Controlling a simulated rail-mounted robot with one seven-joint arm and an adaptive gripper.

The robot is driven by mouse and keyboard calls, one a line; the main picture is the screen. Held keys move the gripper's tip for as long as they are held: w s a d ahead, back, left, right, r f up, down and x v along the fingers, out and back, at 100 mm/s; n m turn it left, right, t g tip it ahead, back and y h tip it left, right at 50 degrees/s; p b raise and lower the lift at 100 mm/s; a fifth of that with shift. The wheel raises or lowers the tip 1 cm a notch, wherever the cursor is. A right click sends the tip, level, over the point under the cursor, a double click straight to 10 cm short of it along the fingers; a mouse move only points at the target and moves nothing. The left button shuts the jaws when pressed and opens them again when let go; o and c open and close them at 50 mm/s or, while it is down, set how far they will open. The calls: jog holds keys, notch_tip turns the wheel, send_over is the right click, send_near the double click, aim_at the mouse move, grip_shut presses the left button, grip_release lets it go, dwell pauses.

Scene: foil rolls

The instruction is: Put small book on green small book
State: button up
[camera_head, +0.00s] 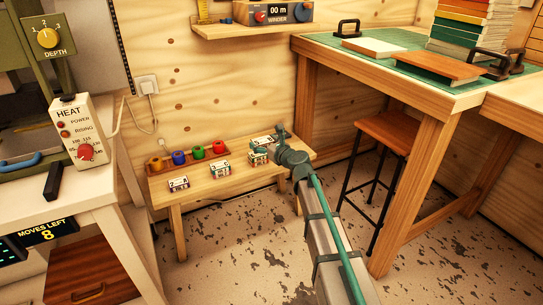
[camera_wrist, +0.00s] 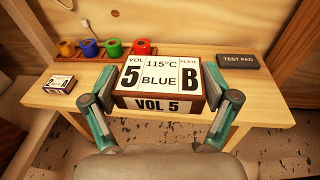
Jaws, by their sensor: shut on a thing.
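My gripper (camera_wrist: 160,112) is shut on a small book (camera_wrist: 160,78) with a white label reading "5 BLUE B 115°C" and "VOL 5" on its spine. In the head view my gripper (camera_head: 277,145) is over the right part of the low wooden bench, with the held book (camera_head: 262,141) at its tip. Another small book (camera_head: 258,157) shows just below it there; whether they touch is unclear. Two more small books (camera_head: 178,183) (camera_head: 220,170) lie on the bench to the left. One with "2" and "A" shows in the wrist view (camera_wrist: 60,86). I cannot read which book is green.
The low bench (camera_head: 205,190) also bears a rack of coloured rolls (camera_head: 188,156) at its back. A dark test pad (camera_wrist: 238,62) lies at the bench's right in the wrist view. A stool (camera_head: 388,132) and a tall table (camera_head: 455,95) stand to the right.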

jog(key=w+a+f+b, duration=0.1)
jog(key=w+f+b, duration=0.1)
jog(key=w, duration=0.2)
jog(key=w+a+f+b, duration=0.1)
jog(key=w+f+b, duration=0.1)
jog(key=w+f, duration=0.1)
jog(key=w+a+f+b, duration=0.1)
jog(key=w+f+b, duration=0.1)
jog(key=w+f, duration=0.1)
jog(key=shift+w+a, duration=0.2)
jog(key=shift+w, duration=0.7)
jog(key=shift+w+a+f+b, duration=0.2)
jog(key=shift+w+f+b, duration=0.5)
jog(key=shift+w+f, duration=0.35)
jog(key=shift+s+f+b, duration=0.15)
jog(key=shift+f+b, duration=0.35)
jog(key=shift+f, duration=0.2)
jog(key=shift+s+f+b, duration=0.15)
jog(key=shift+f+b, duration=0.35)
jog(key=shift+f, duration=0.2)
jog(key=shift+f, duration=0.2)
jog(key=o, duration=0.9)
jog(key=shift+o, duration=0.3)
jog(key=shift+r, duration=0.2)
